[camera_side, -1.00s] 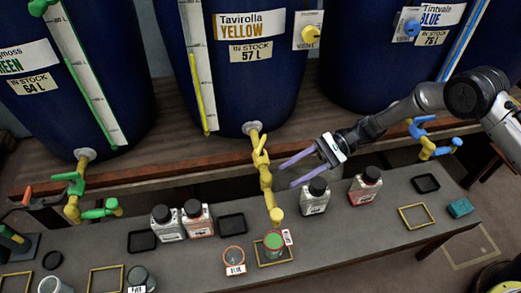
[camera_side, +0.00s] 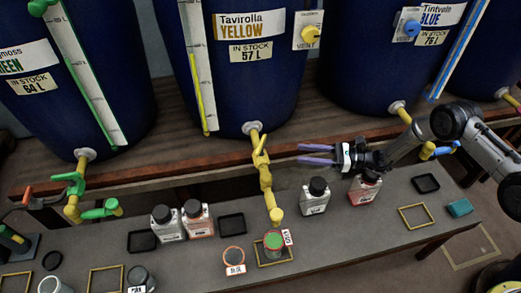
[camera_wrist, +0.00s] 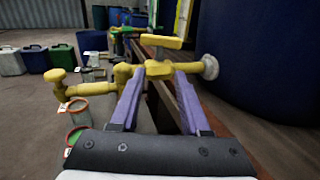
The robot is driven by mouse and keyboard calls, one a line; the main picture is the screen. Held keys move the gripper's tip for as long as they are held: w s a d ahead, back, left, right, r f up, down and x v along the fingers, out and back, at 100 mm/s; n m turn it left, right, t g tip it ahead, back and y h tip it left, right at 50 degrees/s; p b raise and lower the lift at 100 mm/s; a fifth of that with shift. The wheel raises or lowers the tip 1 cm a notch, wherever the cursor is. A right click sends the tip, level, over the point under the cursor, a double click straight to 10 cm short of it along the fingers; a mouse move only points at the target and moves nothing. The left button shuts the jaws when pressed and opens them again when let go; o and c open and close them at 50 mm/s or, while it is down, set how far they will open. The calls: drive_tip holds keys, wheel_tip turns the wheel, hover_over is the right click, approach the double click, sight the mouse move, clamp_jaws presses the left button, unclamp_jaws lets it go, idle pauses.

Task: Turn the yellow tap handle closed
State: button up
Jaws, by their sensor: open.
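The yellow tap (camera_side: 266,180) comes out of the blue vat labelled Tavirolla YELLOW. Its yellow handle (camera_side: 260,146) stands at the top of the tap, and in the wrist view the handle (camera_wrist: 162,43) shows as a bar above the pipe. My gripper (camera_side: 301,154), with purple fingers, is to the right of the tap, apart from the handle in the side view. In the wrist view my gripper (camera_wrist: 157,75) is open and empty, its fingertips on either side of the tap's valve body in the picture. Contact cannot be seen.
A green-filled can (camera_side: 273,241) stands below the yellow spout. Several bottles, including a dark-capped one (camera_side: 315,198), stand on the grey bench (camera_side: 345,229). The green tap (camera_side: 76,187) is at left, the blue tap (camera_side: 427,150) near my arm at right.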

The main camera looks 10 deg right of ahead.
sight(263, 151)
drive_tip(key=x, duration=1.4)
drive_tip(key=shift+f, duration=0.25)
clamp_jaws()
